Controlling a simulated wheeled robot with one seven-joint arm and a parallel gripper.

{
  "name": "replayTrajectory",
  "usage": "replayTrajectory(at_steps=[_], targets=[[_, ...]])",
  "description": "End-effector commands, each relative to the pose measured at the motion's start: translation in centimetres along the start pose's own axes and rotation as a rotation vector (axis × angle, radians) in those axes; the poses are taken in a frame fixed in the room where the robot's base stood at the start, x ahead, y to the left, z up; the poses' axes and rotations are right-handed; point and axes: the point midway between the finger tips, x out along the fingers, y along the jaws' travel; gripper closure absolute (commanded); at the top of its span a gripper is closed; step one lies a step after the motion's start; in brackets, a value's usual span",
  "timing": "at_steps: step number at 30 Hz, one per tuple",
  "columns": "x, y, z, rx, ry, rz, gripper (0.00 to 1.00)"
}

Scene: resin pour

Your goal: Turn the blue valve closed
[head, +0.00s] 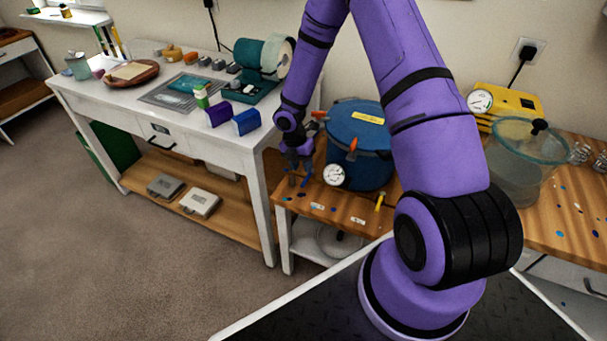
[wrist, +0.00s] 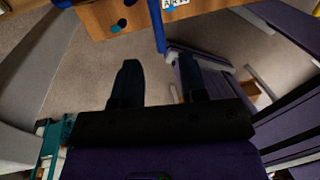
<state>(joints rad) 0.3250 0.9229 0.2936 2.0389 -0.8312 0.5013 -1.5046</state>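The blue valve handle (head: 307,179) is a small, thin lever at the left end of the wooden bench's front, partly hidden by my gripper in the head view. In the wrist view the blue lever (wrist: 157,27) hangs down from the bench edge at the top, near a white label. My gripper (head: 297,171) is just left of the lever, pointing down. In the wrist view its two dark fingers (wrist: 158,75) are spread with an empty gap. The lever lies beyond the fingertips, lined up with that gap, and I see no contact.
A blue pressure pot (head: 357,129) with orange clamps and a white gauge (head: 334,175) stands on the wooden bench (head: 335,208). A yellow valve handle (head: 380,201) is farther right. The white table (head: 236,144) stands close on the left. Open floor lies in front of it.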

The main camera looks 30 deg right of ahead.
Motion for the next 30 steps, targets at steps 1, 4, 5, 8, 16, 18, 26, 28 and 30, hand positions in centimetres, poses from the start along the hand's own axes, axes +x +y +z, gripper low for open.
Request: replayTrajectory(at_steps=[1,4,5,8,16,18,26,28,30], targets=[[-1.1,0.0,0.1,0.0,-0.002,0.002,0.61],[-2.7,0.0,0.1,0.001,-0.002,0.002,0.61],[-3.1,0.0,0.1,0.001,-0.002,0.002,0.61],[-4.3,0.0,0.1,-0.001,-0.002,0.001,0.61],[-5.4,0.0,0.0,-0.002,-0.001,0.0,0.61],[-5.4,0.0,0.0,-0.002,0.0,0.0,0.61],[-5.3,0.0,0.0,-0.002,0.0,0.0,0.61],[-5.3,0.0,0.0,-0.001,0.0,0.0,0.61],[-5.5,0.0,0.0,0.003,-0.003,0.0,0.61]])
